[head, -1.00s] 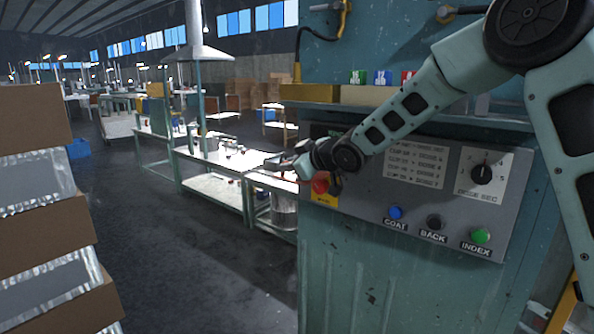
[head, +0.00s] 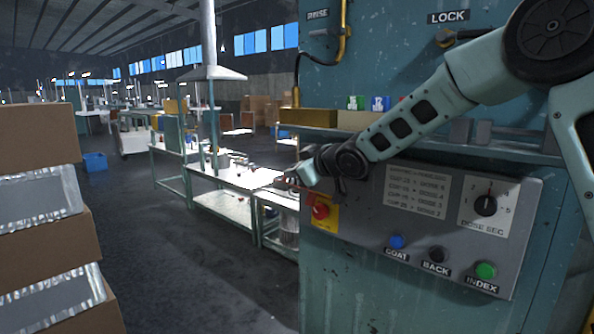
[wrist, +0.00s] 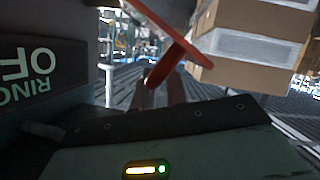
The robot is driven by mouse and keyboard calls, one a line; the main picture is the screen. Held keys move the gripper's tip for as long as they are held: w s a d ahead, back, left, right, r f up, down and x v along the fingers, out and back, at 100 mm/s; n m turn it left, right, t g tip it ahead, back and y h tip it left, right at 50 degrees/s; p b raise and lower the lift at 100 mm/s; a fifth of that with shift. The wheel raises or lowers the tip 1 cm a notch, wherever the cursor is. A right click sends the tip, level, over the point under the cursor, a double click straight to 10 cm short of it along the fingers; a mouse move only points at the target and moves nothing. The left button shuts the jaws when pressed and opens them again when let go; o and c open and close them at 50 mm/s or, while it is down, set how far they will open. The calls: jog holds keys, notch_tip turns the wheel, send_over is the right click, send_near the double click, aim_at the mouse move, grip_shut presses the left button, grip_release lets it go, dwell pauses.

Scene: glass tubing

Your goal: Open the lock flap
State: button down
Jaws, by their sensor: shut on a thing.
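The lock flap itself cannot be made out for sure. My gripper (head: 284,182) is at the left edge of the machine, above the red knob. In the wrist view my gripper (wrist: 160,92) is shut on a red flat handle-like piece (wrist: 180,52), which slants across the top middle. Where the fingers meet it is partly hidden, and what it is attached to is unclear.
The machine panel has a red knob on a yellow plate (head: 320,211), a dose dial (head: 486,205), and blue, black and green buttons. Stacked boxes (head: 40,200) stand at the left. Workbenches (head: 225,178) stand behind; the floor between is clear.

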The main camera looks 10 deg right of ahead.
jog(key=shift+w+d+f, duration=0.2)
jog(key=shift+d+f, duration=0.05)
jog(key=shift+d, duration=0.25)
jog(key=c, duration=1.5)
grip_release()
jog(key=shift+w+f, duration=0.1)
jog(key=shift+a, duration=0.1)
